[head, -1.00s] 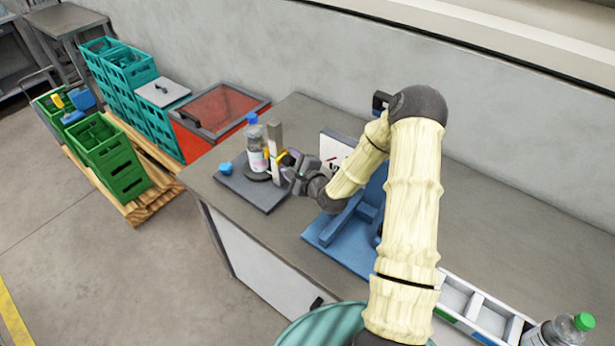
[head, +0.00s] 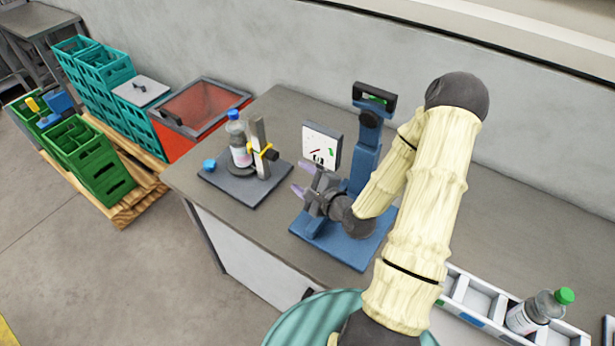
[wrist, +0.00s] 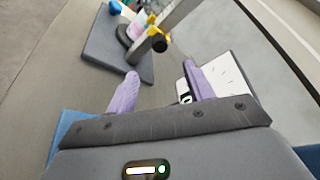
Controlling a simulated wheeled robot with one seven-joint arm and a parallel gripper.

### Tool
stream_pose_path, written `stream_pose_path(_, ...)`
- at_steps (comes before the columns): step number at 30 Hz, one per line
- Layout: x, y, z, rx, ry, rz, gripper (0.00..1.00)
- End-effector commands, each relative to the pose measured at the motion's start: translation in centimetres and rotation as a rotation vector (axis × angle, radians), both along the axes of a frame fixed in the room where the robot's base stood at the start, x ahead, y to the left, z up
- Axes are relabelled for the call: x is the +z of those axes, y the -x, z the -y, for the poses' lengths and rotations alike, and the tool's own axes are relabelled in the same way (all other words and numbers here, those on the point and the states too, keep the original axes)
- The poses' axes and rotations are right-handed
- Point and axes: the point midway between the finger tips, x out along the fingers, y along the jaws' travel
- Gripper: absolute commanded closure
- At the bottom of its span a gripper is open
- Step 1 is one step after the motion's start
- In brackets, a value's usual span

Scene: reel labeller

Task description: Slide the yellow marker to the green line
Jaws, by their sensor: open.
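The yellow marker (head: 267,152) is a small yellow piece with a dark knob on the upright grey post (head: 258,135) beside a bottle. It also shows in the wrist view (wrist: 152,30), beyond my fingertips. My gripper (head: 301,178) has pale purple fingers, spread open and empty. It is to the right of the marker and apart from it, in front of the white panel. In the wrist view my gripper (wrist: 160,74) has a clear gap between the fingers. I cannot make out a green line on the post. The white panel (head: 321,143) carries small coloured marks.
The bottle (head: 238,142) with a blue cap stands on a dark plate (head: 225,186), with a blue cap-like piece (head: 209,165) beside it. A blue stand (head: 365,150) rises behind my gripper. A divided tray (head: 470,297) and a green-capped bottle (head: 535,312) are at right.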

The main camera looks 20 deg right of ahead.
Motion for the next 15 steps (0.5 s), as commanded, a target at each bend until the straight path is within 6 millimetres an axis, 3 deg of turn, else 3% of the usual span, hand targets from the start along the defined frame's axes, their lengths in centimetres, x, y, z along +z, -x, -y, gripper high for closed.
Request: stream_pose_path(15,0.7,1.8,0.4,0.0,0.0,-0.004,0.48)
